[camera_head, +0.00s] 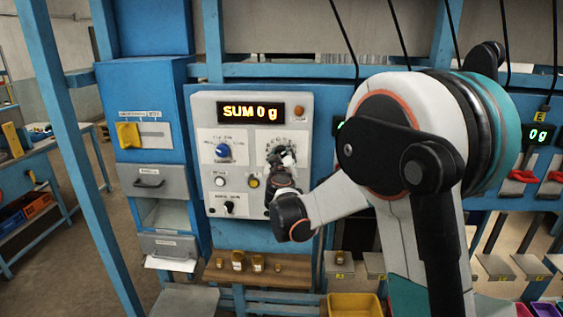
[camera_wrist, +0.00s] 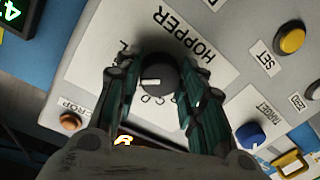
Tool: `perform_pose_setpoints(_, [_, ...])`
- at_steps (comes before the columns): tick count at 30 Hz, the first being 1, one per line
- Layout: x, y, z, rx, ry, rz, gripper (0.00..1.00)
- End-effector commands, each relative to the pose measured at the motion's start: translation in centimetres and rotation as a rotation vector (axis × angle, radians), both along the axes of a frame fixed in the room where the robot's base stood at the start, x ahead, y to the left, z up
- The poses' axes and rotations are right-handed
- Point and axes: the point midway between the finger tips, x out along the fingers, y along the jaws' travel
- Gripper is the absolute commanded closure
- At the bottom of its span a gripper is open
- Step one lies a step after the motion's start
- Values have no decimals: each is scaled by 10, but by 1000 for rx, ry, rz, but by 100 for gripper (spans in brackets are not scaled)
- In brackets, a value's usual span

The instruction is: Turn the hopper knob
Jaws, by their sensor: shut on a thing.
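The hopper knob (camera_wrist: 156,78) is dark and round with a white pointer mark. It sits on a white label plate (camera_wrist: 190,35) marked HOPPER, with letters around the dial. My gripper (camera_wrist: 158,84) is shut on the knob, one finger on each side, in the wrist view. In the head view my gripper (camera_head: 283,165) reaches to the dial at the panel's upper right and hides most of the knob. The pointer lies roughly across the line between my fingers' sides in the wrist view; the letter it marks cannot be told.
The grey panel (camera_head: 205,115) carries a display (camera_head: 253,111) reading "SUM 0 g". A blue knob (camera_head: 224,151), a white button (camera_head: 220,182), a yellow button (camera_head: 254,183) and a small black knob (camera_head: 230,206) are close by. Small brass weights (camera_head: 238,260) stand on a shelf below.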

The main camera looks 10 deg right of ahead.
Motion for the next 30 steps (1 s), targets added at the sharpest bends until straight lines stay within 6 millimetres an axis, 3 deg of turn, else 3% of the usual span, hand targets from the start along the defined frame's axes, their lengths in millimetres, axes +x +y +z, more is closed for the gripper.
perform_pose_setpoints(30, [0,1,2,-919,298,2,87])
